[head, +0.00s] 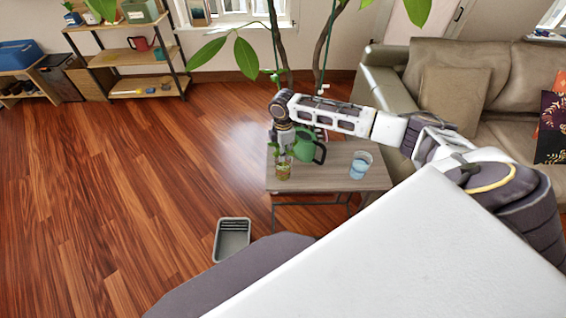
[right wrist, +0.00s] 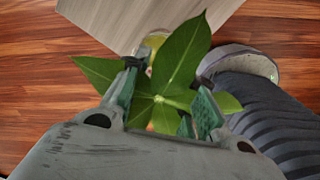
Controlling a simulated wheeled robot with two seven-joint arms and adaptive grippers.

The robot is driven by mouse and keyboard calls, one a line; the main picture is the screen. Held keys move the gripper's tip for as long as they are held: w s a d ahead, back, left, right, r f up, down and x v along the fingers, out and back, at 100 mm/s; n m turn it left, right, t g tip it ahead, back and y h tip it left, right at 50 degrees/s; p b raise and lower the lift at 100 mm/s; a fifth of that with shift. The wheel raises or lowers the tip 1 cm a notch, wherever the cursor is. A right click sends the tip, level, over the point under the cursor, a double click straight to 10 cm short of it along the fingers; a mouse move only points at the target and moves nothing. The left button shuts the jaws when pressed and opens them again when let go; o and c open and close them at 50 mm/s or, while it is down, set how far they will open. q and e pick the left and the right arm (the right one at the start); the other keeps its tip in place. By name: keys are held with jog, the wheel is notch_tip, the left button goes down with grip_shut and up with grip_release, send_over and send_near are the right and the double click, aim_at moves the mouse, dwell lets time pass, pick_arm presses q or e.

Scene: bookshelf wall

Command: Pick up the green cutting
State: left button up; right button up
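The green cutting (head: 275,150) is a leafy sprig at the left end of a small wooden table, just under my right gripper (head: 281,136). A small glass jar (head: 283,170) with a yellowish tint stands below it; I cannot tell whether the stem is still inside. In the right wrist view, the cutting's broad leaves (right wrist: 180,58) spread between and around the fingers of my right gripper (right wrist: 168,98). The fingers are apart, with a gap between the pads. The leaves hide the lower stem. My left gripper is not in view.
The wooden table (head: 335,182) also holds a green watering can (head: 306,150), close beside my gripper, and a glass of blue water (head: 360,165). A grey bin (head: 232,238) stands on the floor. A tall plant rises behind the table. The floor at left is clear.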

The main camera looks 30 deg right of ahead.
grip_shut()
jog(key=shift+r, duration=0.1)
jog(key=shift+r, duration=4.95)
